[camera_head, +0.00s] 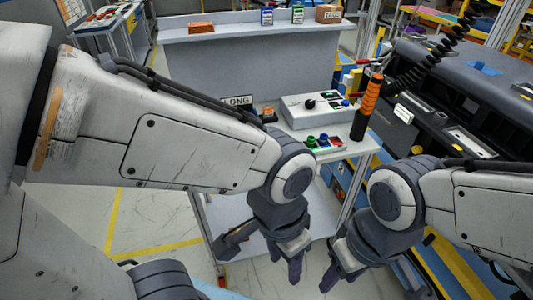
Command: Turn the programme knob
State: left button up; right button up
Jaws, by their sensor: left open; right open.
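The black programme knob (310,103) sits on top of a pale control box (293,116) on the workbench, beyond my arms. The way its pointer is turned is too small to tell. My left gripper (264,260) is open and empty, pointing down in front of the bench and well apart from the knob. My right gripper (372,281) is open and empty, lower and to the right, also away from the knob. A sign reading "LONG" (237,100) stands left of the box, partly hidden by my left arm.
Green, blue and red buttons (323,141) sit at the bench's front. An orange-handled tool (367,104) hangs on a coiled cable right of the box. A dark dashboard module (450,100) fills the right side. A grey counter (250,63) stands behind.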

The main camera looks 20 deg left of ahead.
aim_at(310, 103)
jog(key=k, duration=0.6)
jog(key=u, duration=0.8)
jog(key=i, duration=1.4)
jog(key=z, duration=0.4)
